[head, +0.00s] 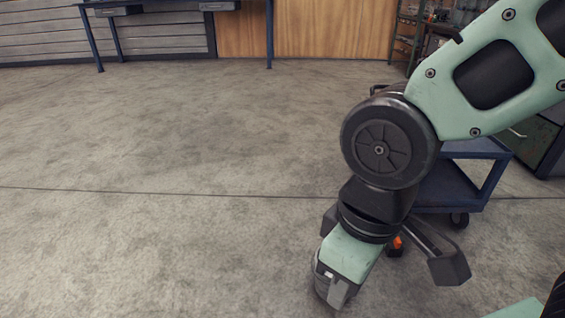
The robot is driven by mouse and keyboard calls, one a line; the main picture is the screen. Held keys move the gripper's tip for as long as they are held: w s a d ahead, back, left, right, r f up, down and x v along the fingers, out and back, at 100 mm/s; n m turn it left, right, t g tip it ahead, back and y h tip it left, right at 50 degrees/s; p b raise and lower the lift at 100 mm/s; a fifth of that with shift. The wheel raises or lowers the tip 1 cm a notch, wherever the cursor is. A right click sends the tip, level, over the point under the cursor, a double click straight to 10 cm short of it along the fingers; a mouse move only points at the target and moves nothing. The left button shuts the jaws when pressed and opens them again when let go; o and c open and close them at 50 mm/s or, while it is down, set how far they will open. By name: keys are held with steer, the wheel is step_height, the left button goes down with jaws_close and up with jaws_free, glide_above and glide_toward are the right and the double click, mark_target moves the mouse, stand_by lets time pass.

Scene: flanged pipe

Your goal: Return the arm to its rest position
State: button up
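My arm comes in from the upper right and bends down at a dark round joint. My gripper (390,244) is partly hidden behind the lower arm link. One dark finger with its thin bars sticks out to the right of the wrist, and a dark block shows on the left side. The two stand wide apart, so the gripper looks open. I see nothing held, but the space between the fingers is mostly covered. A small orange and black part shows behind the wrist; I cannot tell what it is. No flanged pipe is visible.
A blue cart (450,188) on castors stands behind my arm at the right. A blue-legged workbench (165,12) stands at the back left. Shelving (410,35) and a dark green cabinet (535,140) are at the far right. The concrete floor at left and centre is clear.

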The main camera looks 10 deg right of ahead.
step_height(320, 180, up, 51)
steer(key=p, duration=4.9)
steer(key=shift+f+p, duration=0.15)
steer(key=shift+p, duration=0.15)
steer(key=shift+c, duration=0.4)
steer(key=shift+r, duration=0.2)
steer(key=c, duration=0.5)
steer(key=shift+f, duration=0.15)
jaws_close()
steer(key=shift+a, duration=0.1)
